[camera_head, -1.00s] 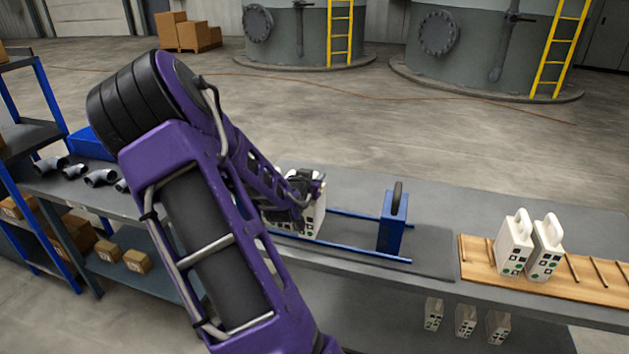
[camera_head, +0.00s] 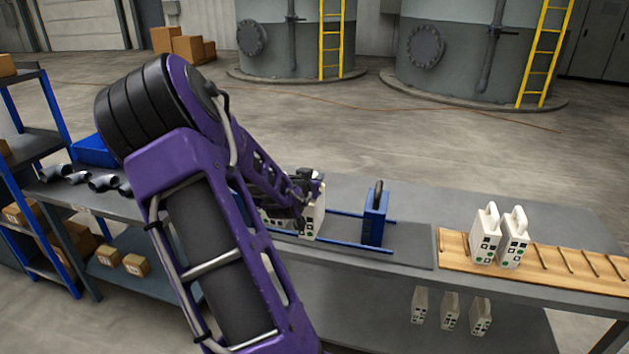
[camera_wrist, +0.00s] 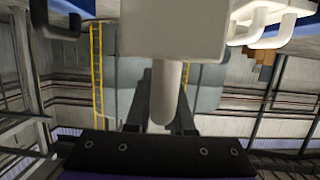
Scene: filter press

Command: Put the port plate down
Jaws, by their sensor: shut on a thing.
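My gripper (camera_head: 305,198) is shut on the handle of a white port plate (camera_head: 314,222). In the wrist view the handle (camera_wrist: 165,95) stands between the two dark fingers (camera_wrist: 160,105), with the white plate body (camera_wrist: 170,28) at the top. The held plate is over the left part of the press, left of the blue end plate (camera_head: 375,216). More white plates (camera_head: 274,219) show just left of it, partly behind my arm. Their handles (camera_wrist: 268,22) show at the upper right in the wrist view. I cannot tell whether the held plate touches the blue rails (camera_head: 345,241).
Two white plates (camera_head: 487,238) stand in a slotted wooden rack (camera_head: 560,268) on the right; its right slots are empty. Several plates (camera_head: 450,308) sit on the lower shelf. Grey pipe elbows (camera_head: 103,182) lie at the left. The rails between the held plate and blue end plate are clear.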

